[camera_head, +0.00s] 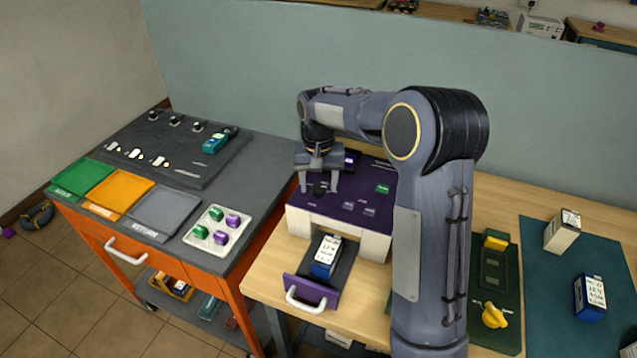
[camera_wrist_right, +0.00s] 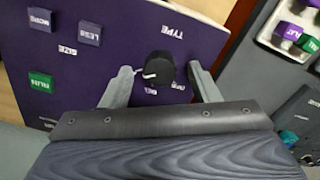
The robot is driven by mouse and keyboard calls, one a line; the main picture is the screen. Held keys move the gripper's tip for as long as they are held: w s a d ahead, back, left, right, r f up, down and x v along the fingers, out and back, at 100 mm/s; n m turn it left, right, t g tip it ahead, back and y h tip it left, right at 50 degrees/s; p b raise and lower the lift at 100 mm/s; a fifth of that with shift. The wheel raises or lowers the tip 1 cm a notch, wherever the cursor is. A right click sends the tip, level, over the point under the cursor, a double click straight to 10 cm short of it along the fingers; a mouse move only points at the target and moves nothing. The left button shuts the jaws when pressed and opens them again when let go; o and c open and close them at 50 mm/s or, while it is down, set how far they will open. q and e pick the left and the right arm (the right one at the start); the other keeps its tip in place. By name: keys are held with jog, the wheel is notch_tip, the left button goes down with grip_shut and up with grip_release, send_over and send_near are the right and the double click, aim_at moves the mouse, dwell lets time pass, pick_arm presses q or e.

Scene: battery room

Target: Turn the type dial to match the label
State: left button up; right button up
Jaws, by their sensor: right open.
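The type dial (camera_wrist_right: 160,67) is a round black knob with a white pointer mark, on the purple charger panel (camera_wrist_right: 110,62) under the word TYPE. My right gripper (camera_wrist_right: 160,72) is open, with one finger on each side of the dial; I cannot tell if they touch it. In the head view my right gripper (camera_head: 319,188) points down over the left part of the purple panel (camera_head: 345,197). A blue battery with a white printed label (camera_head: 327,256) lies in the open drawer (camera_head: 312,290) below; its print is too small to read surely. My left gripper is out of view.
The panel carries purple MORE and LESS buttons and a green RUN button (camera_wrist_right: 40,84). An orange cart (camera_head: 190,262) with coloured trays stands to the left. A green tray (camera_head: 493,280) and a blue mat (camera_head: 560,270) with boxed batteries lie to the right.

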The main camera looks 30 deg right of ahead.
aim_at(318, 187)
notch_tip(318, 187, up, 6)
jog(key=shift+r, duration=0.65)
jog(key=shift+s+r, duration=0.1)
jog(key=shift+s, duration=0.1)
jog(key=s+a+r+n+t+y, duration=0.2)
jog(key=s+r+t+y, duration=0.1)
jog(key=s, duration=1.3)
jog(key=s+a+f+t, duration=0.1)
jog(key=s+a+f, duration=0.1)
jog(key=s, duration=0.4)
jog(key=s+a+f+n+t, duration=0.1)
jog(key=s+a+f, duration=0.2)
jog(key=s, duration=0.4)
jog(key=shift+a+t+y, duration=0.3)
jog(key=shift+a+y, duration=0.1)
jog(key=shift+a, duration=0.2)
jog(key=shift+f, duration=0.1)
